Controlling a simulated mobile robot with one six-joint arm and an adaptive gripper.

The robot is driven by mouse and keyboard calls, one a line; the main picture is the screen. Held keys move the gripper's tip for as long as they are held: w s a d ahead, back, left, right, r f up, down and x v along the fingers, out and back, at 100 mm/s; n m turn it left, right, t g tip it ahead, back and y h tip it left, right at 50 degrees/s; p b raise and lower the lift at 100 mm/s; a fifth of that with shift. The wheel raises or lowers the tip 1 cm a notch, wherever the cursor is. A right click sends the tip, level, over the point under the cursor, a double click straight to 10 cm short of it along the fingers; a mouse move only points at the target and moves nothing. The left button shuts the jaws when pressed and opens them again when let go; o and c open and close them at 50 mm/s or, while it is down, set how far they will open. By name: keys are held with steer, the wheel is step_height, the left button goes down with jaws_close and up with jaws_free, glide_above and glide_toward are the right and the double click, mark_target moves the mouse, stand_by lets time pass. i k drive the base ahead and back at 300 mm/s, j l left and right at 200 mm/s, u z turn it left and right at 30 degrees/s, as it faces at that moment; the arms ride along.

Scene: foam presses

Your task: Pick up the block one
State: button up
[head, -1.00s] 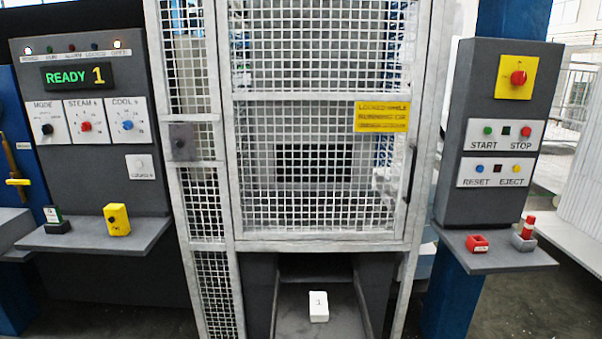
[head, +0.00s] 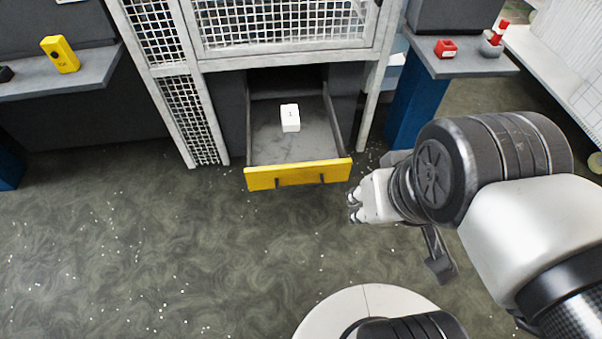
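Block one (head: 290,118) is a small white block with a "1" on its top. It lies in the open grey drawer tray (head: 270,148) below the mesh cage, in the head view. My gripper (head: 354,207) is to the right of and nearer than the yellow drawer front, apart from the block. Its fingers are small and seen from the side, so how far they are open is unclear. Nothing shows between them.
The drawer's yellow front (head: 298,174) stands up as a lip. A mesh cage (head: 285,22) stands above. Side shelves hold a yellow device (head: 60,54) and a red item (head: 446,48). The speckled floor (head: 150,250) in front is clear.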

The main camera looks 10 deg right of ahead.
mark_target(291, 122)
steer(key=i+l+u, duration=0.1)
steer(key=i, duration=0.4)
steer(key=i+l+u, duration=0.1)
steer(key=i+l, duration=0.2)
steer(key=i, duration=0.2)
steer(key=i+l+u, duration=0.1)
steer(key=i+l, duration=0.2)
steer(key=i, duration=0.15)
steer(key=i+l, duration=0.3)
steer(key=i, duration=0.2)
steer(key=j+u, duration=0.05)
